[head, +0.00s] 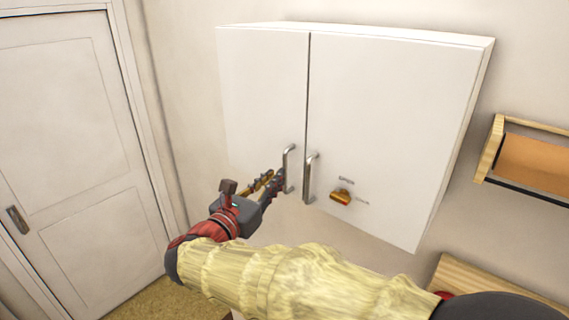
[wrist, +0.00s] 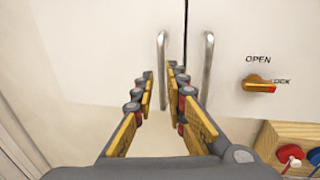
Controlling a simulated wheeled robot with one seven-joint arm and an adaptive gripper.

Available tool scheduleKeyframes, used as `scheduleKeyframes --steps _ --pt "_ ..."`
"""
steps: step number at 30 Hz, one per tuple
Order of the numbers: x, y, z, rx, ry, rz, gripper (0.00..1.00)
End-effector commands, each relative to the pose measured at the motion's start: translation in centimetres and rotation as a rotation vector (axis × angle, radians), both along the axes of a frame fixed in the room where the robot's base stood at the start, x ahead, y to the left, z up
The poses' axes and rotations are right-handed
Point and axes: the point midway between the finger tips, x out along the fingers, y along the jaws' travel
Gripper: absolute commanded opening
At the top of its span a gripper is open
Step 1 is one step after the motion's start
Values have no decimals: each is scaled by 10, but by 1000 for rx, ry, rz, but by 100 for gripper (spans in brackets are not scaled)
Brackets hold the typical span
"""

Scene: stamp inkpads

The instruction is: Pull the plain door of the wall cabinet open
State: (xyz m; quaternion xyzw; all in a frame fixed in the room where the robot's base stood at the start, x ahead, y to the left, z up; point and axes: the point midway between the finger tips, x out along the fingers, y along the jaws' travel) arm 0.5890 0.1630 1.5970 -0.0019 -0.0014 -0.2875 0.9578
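The white wall cabinet has two closed doors. The plain left door (head: 262,90) has only a metal bar handle (head: 289,160) near its lower right edge. The plain door (wrist: 105,40) and its handle (wrist: 162,60) also show in the wrist view. My gripper (head: 277,181) is at the lower part of this handle; in the wrist view my gripper (wrist: 161,75) is open, with the handle seen in the gap between its fingers. I cannot tell whether the fingers touch it.
The right door (head: 390,110) has its own bar handle (head: 309,178) close beside, and an orange knob (head: 341,197) marked OPEN and LOCK. A wooden shelf (head: 490,150) hangs at the right. A white room door (head: 70,150) stands at the left.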

Motion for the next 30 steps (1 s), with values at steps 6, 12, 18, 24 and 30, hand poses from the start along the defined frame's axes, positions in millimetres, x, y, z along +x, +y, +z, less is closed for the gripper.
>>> scheduleKeyframes --steps 6,12,18,24,30 --pt "29 -21 1 3 1 -5 14" --pt "47 -33 1 4 1 -4 14" --pt "51 -35 0 4 -1 -2 14" --pt "51 -35 0 5 0 -2 11" --pt "51 -35 0 5 0 -2 0"
